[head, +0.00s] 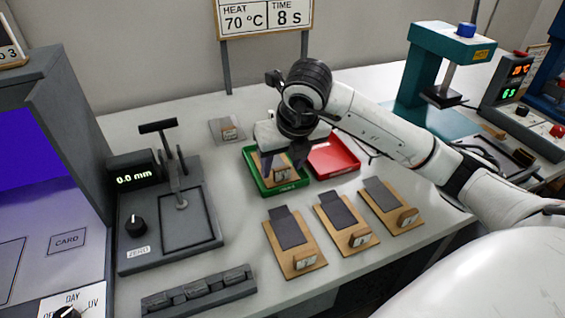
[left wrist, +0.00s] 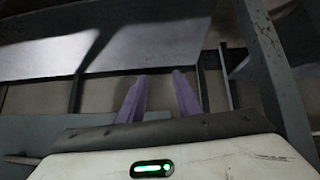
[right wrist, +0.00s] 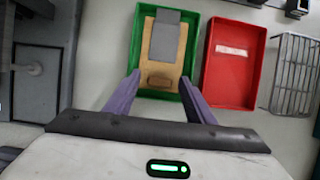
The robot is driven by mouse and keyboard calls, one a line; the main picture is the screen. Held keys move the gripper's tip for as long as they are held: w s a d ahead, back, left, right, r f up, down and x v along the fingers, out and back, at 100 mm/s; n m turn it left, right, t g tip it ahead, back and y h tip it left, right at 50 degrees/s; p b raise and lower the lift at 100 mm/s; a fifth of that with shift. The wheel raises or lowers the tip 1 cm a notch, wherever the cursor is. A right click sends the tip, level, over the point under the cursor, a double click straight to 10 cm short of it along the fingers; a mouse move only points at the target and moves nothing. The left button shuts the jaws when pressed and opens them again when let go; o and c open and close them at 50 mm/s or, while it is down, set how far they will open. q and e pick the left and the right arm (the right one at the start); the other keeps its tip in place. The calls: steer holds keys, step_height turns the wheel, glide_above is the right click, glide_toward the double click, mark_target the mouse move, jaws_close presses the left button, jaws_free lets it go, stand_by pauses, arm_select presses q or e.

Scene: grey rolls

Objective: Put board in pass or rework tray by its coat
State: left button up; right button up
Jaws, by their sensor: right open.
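A tan board with a grey coat patch (right wrist: 164,45) lies in the green tray (right wrist: 137,30), its tag block at the near end. The green tray also shows in the head view (head: 252,178). My right gripper (head: 284,158) is over the near end of this board, its fingers apart and empty; it also shows in the right wrist view (right wrist: 160,78). The red tray (head: 334,157) beside it is empty but for a white label. Three more boards (head: 294,245) (head: 345,226) (head: 391,208) lie in a row on the table. My left gripper (left wrist: 160,76) is open and empty, away from the boards.
A thickness gauge (head: 168,210) reading 0.0 mm stands left of the trays, with a grey rack (head: 199,290) in front. A booth with a purple screen (head: 37,150) is far left. A teal press (head: 437,75) stands at the back right. A sign reads 70 °C, 8 s.

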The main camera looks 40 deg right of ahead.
arm_select(q)
steer(key=shift+a+r+p, duration=0.3)
steer(key=shift+r+p, duration=0.3)
steer(key=shift+p, duration=0.4)
arm_select(e)
steer(key=v, duration=1.1)
steer(key=shift+s+r, duration=0.25)
steer(key=shift+r, duration=0.1)
arm_select(q)
steer(key=shift+s+f, duration=0.1)
